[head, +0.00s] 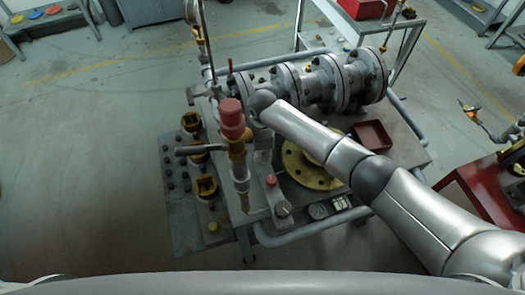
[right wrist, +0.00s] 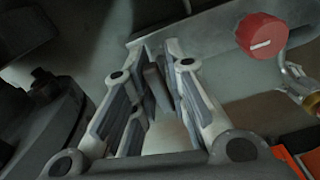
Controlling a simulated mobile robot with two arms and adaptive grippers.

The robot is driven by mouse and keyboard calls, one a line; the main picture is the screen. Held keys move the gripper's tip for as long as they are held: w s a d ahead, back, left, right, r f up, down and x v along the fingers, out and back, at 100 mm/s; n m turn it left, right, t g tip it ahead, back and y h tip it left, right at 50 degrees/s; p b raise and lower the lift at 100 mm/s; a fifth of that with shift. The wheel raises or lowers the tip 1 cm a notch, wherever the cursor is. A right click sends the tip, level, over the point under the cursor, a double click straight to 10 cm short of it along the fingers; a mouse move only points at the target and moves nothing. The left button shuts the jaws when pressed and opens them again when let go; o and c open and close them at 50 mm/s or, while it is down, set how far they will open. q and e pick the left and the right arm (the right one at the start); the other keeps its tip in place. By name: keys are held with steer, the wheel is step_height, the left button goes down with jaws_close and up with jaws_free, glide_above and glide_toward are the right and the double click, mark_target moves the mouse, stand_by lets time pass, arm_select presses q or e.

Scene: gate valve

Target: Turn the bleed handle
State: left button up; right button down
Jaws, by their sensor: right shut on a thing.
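In the right wrist view my right gripper (right wrist: 158,62) has its fingers closed in on a narrow dark grey piece (right wrist: 155,88), which looks like the bleed handle. Most of that piece is hidden between the finger pads. In the head view my right arm reaches in from the right and its hand end (head: 263,140) is low beside the pipework; the fingertips are hidden there. A brass valve with a red cap (head: 232,112) and a grey side lever (head: 196,150) stands just left of the hand. My left gripper is not in view.
The flanged pipe (head: 330,82) runs along the back of the grey bench. A yellow flange (head: 300,166) and a dark red tray (head: 371,135) lie under and beside my arm. Yellow-and-black fittings (head: 204,188) sit at left. A red knob (right wrist: 262,36) is close right of the fingers.

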stand_by(0.5)
steer(key=c, duration=1.5)
jaws_free()
steer(key=shift+c, duration=0.2)
steer(key=shift+r, duration=0.1)
step_height(320, 180, up, 12)
